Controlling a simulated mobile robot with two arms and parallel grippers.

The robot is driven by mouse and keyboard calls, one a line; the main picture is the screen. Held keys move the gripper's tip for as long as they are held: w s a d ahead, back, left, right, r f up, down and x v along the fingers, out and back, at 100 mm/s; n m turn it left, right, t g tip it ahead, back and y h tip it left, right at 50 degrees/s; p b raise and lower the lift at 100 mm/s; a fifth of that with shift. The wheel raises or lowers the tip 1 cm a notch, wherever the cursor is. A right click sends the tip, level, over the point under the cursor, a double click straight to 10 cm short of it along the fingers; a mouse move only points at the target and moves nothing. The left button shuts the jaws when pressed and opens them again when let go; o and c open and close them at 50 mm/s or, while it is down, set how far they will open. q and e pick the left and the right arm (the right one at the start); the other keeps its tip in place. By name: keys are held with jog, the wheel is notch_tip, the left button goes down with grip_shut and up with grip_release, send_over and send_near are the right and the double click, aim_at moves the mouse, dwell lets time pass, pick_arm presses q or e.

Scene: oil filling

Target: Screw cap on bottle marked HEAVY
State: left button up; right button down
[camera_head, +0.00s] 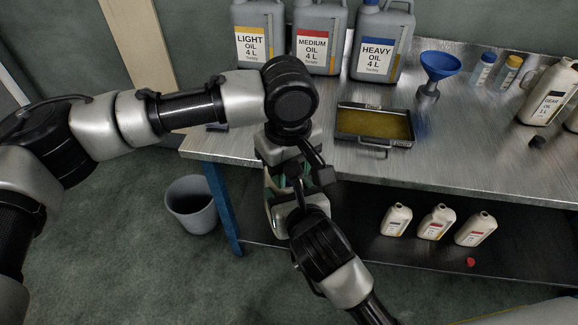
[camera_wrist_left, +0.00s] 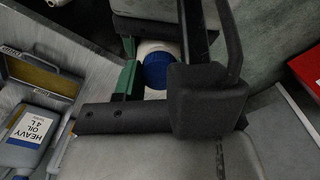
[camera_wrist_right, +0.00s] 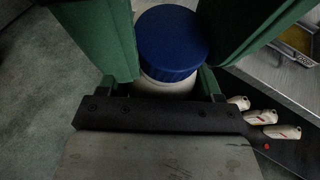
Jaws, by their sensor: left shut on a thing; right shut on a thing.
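A white bottle (camera_wrist_right: 165,87) with a blue cap (camera_wrist_right: 172,45) at its top is held off the table, between my two grippers. My right gripper (camera_wrist_right: 158,86) is shut on the bottle, below the cap. My left gripper (camera_head: 290,172) reaches in from the opposite side and is shut on the blue cap, its large green fingers on both sides of it. The left wrist view also shows the blue cap (camera_wrist_left: 155,70) with the white bottle around it. My right gripper (camera_head: 287,197) meets the left in the head view. The bottle's label is hidden, and arm parts cover much of it.
The metal table holds a tray of oil (camera_head: 345,123), a blue funnel (camera_head: 439,66) and large cans, including HEAVY OIL (camera_head: 379,50). Small bottles (camera_head: 436,222) and a red cap (camera_head: 470,262) are on the lower shelf. A grey bin (camera_head: 192,208) stands on the floor left.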

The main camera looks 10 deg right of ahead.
pick_arm(q)
jog(key=shift+c, duration=0.8)
jog(key=m, duration=0.6)
jog(key=shift+m+y, duration=0.3)
jog(key=shift+m, duration=0.1)
jog(key=o, duration=1)
jog(key=shift+r, duration=0.1)
jog(key=shift+s+d+r, duration=0.1)
jog(key=shift+s+r, duration=0.05)
jog(key=shift+r, duration=0.95)
jog(key=shift+s+r, duration=0.1)
jog(key=shift+r, duration=1)
jog(key=shift+o, duration=0.4)
